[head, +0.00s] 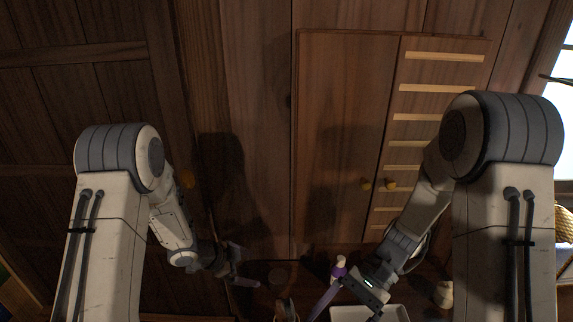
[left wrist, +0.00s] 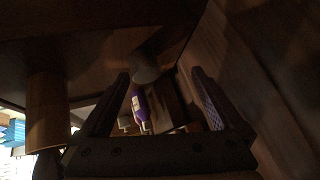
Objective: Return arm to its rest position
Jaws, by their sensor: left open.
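My left gripper (head: 240,268) hangs low in front of the wooden cabinet in the head view, empty. In the left wrist view its two purple-lined fingers (left wrist: 160,85) stand well apart with nothing between them in their grasp. My right gripper (head: 335,296) is low at the bottom middle of the head view, angled down to the left. One purple finger shows, and its jaw opening is not clear. Both of my arms hang forward and down from the shoulders.
A white tray (head: 398,312) is at the bottom edge. A small pale object (head: 443,294) stands right of it. The wooden cabinet (head: 345,130) with slatted panel and knobs fills the back.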

